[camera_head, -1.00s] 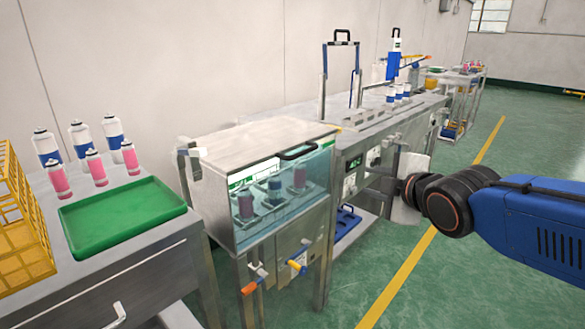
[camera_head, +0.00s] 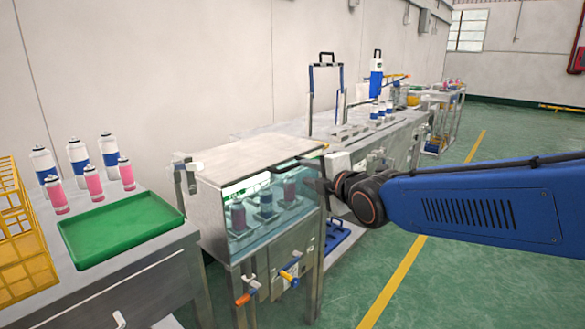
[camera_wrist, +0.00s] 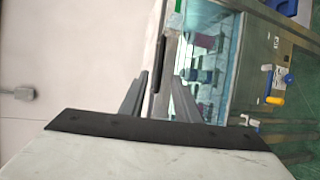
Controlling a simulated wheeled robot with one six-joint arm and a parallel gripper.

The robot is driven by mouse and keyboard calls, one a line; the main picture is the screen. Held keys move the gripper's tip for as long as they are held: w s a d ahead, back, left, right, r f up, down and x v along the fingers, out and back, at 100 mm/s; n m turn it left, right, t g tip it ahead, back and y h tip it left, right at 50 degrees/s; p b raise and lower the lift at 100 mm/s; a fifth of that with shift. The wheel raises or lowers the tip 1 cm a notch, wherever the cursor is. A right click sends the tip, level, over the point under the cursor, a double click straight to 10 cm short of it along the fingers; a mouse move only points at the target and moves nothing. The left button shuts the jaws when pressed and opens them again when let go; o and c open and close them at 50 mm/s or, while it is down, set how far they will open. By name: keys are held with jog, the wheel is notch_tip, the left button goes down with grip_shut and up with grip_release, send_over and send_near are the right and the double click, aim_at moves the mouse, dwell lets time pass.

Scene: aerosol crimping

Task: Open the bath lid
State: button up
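The bath (camera_head: 262,225) is a clear-fronted tank on a metal stand, with several cans standing in the water inside. Its flat grey metal lid (camera_head: 250,158) lies shut on top. The black lid handle is at the lid's front edge and is partly hidden by my gripper in the head view; it shows as a dark bar in the wrist view (camera_wrist: 160,62). My gripper (camera_wrist: 159,80) is open, its two dark fingers apart with the handle between or just beyond their tips. I cannot tell whether either finger touches it. In the head view it is at the bath's right front corner.
A green tray (camera_head: 122,222), several cans (camera_head: 78,155) and a yellow rack (camera_head: 22,235) are on the left table. Coloured valve handles (camera_head: 289,278) stick out below the bath. The green floor at right is open.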

aim_at(294, 167)
jog(key=x, duration=1)
grip_shut()
